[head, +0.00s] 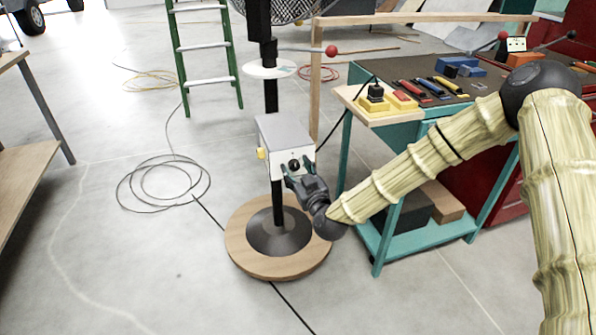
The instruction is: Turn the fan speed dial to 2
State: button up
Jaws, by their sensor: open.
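The fan speed dial (294,165) is a small black knob on the front face of a white control box (284,140). The box is mounted on the black pole of the fan. The fan cage (278,10) shows only its lower part at the top of the head view. My gripper (293,173) is open, with its fingertips at the dial, close to the box face. I cannot tell whether the fingers touch the dial. The dial's markings are too small to read. A yellow knob (261,153) sits on the box's left side.
The fan's round wooden base (245,240) stands on the concrete floor. A teal workbench (400,245) with tools stands at right, near my arm. Coiled cable (160,184) lies at left. A green ladder (232,55) stands behind.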

jog(key=c, duration=1)
jog(key=shift+c, duration=0.2)
